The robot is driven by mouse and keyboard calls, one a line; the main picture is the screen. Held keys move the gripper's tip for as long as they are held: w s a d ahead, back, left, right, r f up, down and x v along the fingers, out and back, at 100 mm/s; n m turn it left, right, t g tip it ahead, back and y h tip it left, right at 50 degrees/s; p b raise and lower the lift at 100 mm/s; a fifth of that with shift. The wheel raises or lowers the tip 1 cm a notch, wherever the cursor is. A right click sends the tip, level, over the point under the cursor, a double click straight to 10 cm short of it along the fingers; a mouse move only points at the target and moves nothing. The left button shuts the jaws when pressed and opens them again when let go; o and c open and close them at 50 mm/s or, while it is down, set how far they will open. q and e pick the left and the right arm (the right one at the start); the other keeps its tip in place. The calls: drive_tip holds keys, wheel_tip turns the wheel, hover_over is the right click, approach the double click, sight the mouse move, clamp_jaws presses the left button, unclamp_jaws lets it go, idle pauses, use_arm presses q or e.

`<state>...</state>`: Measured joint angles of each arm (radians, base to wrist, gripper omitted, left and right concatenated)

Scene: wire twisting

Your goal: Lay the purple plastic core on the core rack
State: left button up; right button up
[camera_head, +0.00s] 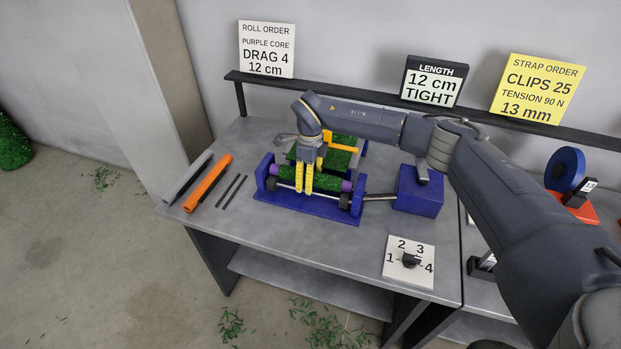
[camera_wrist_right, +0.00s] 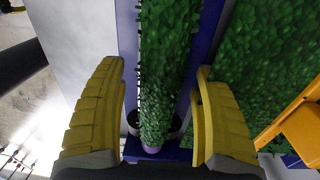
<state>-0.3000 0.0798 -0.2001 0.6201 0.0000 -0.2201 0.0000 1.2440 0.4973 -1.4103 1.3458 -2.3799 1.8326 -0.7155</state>
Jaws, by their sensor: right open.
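The purple plastic core (camera_head: 346,186) lies level in a blue roller stand (camera_head: 310,206), mostly covered by green leafy material. Its purple end also shows in the right wrist view (camera_wrist_right: 150,150). My right gripper (camera_head: 303,190) comes down over the middle of the green-covered core. In the wrist view its yellow fingers (camera_wrist_right: 157,78) are open, one on each side of the core. I cannot tell whether they touch it. An orange tube (camera_head: 208,183) and a grey tube (camera_head: 188,176) lie at the table's left; no separate core rack is clear there. My left gripper is not in view.
A blue block (camera_head: 418,192) is joined to the stand by a shaft. An orange bar (camera_head: 340,147) and more green material stand behind the core. Two thin dark rods (camera_head: 231,191) lie left of the stand. A numbered dial (camera_head: 409,261) is at front right.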

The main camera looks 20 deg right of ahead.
drive_tip(key=c, duration=1.4)
drive_tip(key=shift+o, duration=0.2)
drive_tip(key=shift+r, duration=0.1)
